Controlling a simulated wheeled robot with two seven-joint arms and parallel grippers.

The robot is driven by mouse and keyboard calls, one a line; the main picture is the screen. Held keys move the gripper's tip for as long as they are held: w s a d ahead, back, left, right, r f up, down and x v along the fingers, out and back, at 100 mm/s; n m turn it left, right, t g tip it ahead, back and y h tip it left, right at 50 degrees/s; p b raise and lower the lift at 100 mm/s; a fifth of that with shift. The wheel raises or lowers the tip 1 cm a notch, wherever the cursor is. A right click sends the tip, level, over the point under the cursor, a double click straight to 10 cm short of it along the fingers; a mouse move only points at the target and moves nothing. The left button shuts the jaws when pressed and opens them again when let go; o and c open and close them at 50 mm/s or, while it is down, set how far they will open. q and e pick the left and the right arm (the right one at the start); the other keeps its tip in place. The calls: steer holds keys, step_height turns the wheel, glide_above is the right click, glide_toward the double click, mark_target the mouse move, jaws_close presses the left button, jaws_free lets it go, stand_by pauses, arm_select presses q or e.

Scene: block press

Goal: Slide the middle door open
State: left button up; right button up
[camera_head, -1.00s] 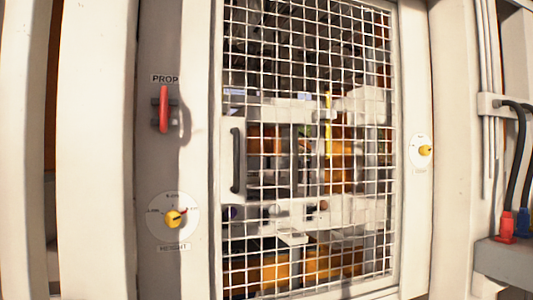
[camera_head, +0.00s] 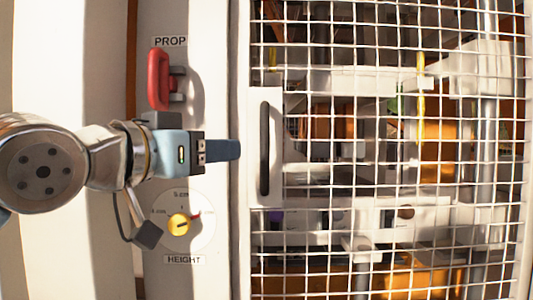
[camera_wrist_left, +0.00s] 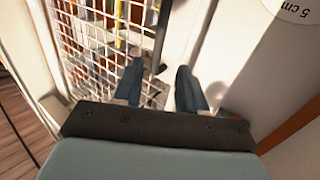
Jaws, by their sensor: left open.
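The middle door is a white-framed wire-mesh panel (camera_head: 400,182) filling the right of the head view. Its upright black bar handle (camera_head: 264,150) is on the door's left edge. My left gripper (camera_head: 238,150) reaches in from the left at about the handle's mid-height, its fingertips a little left of the handle in the picture. In the left wrist view the two blue fingers (camera_wrist_left: 160,78) are apart with nothing between their tips. The dark handle (camera_wrist_left: 161,35) shows beyond them, beside the mesh (camera_wrist_left: 95,40). My right gripper is out of view.
Left of the door, a post carries a red PROP lever (camera_head: 158,80) above my gripper and a HEIGHT dial (camera_head: 188,222) with a yellow knob below it. Machinery with orange parts (camera_head: 445,150) stands behind the mesh.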

mark_target(262, 144)
arm_select(q)
steer(key=p+x, duration=0.1)
steer(key=x, duration=0.3)
steer(key=p+x, duration=0.2)
steer(key=x, duration=0.2)
steer(key=p+x, duration=0.2)
steer(key=x, duration=0.2)
steer(key=shift+w+d+r, duration=0.15)
steer(key=shift+w+r, duration=0.15)
steer(key=shift+w+d+f, duration=0.1)
steer(key=shift+w+d, duration=0.1)
steer(key=shift+w, duration=0.1)
steer(key=shift+c, duration=0.5)
jaws_close()
